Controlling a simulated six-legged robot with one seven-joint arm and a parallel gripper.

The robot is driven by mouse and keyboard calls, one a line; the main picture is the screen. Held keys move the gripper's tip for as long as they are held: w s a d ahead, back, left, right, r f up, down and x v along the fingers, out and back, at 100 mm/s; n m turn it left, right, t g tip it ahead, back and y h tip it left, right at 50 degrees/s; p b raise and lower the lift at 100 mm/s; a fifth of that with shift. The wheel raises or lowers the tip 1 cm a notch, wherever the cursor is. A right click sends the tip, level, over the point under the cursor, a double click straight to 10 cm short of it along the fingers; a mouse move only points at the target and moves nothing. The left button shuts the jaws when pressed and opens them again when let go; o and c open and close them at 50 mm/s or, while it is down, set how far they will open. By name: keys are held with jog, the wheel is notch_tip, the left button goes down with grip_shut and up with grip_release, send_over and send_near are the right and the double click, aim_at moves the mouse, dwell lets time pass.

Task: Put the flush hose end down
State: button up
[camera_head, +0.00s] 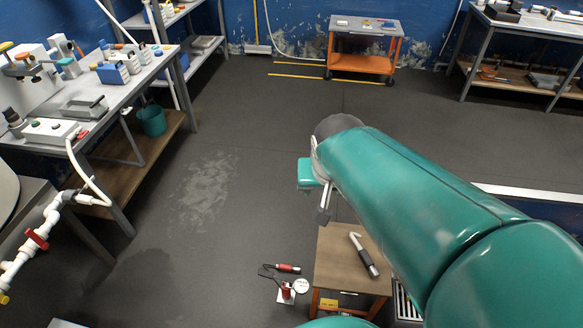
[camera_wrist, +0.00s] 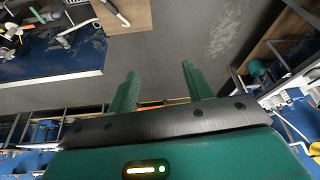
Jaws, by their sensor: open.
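My gripper (camera_wrist: 160,78) shows in the wrist view with its two green fingers spread apart and nothing between them. In the head view the gripper is mostly hidden by my green arm. A short tool with a white bent tip and a dark grip (camera_head: 365,256), possibly the flush hose end, lies on a small wooden-topped table (camera_head: 335,272). No hose can be seen running from it. In the wrist view it lies on the table (camera_wrist: 132,15) near the top edge, its white end (camera_wrist: 118,13) showing. My gripper is apart from it.
Left stands a long bench (camera_head: 125,95) with bottles, a control box and white pipework (camera_head: 45,228) with a red valve. A red device (camera_head: 287,292) is on the floor beside the small table. An orange cart (camera_head: 362,62) stands at the back. The middle floor is clear.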

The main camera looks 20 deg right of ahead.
jog(key=s+a+r+n+t+y, duration=0.1)
jog(key=s+a+r+n, duration=0.3)
jog(key=s+a+r, duration=0.1)
jog(key=shift+s+a, duration=0.45)
jog(key=shift+s, duration=0.05)
jog(key=shift+o, duration=0.4)
